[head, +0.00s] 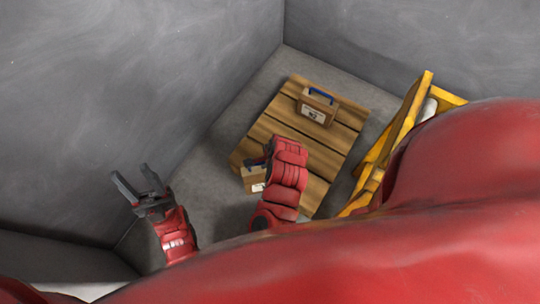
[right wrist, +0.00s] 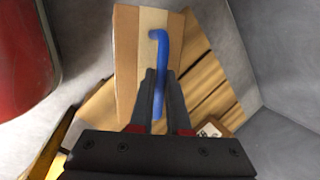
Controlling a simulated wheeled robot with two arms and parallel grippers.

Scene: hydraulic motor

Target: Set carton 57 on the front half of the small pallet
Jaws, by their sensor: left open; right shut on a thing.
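My right gripper (head: 260,161) is shut on the blue handle of a brown carton (head: 253,180) at the near left edge of the wooden pallet (head: 325,152). The right wrist view shows this carton (right wrist: 127,50), its blue handle (right wrist: 160,55) between the fingers (right wrist: 161,82). Its label is too small to read, and my arm hides part of it. I cannot tell whether it touches the pallet. Another carton (head: 316,107) with a blue handle and white label stands on the far part of the pallet. My left gripper (head: 138,174) is open and empty, left of the pallet.
A yellow frame (head: 406,122) with a pale item in it stands close along the pallet's right side. Grey walls (head: 130,80) meet in a corner behind the pallet. The near middle and right of the pallet look bare where my arm does not hide them.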

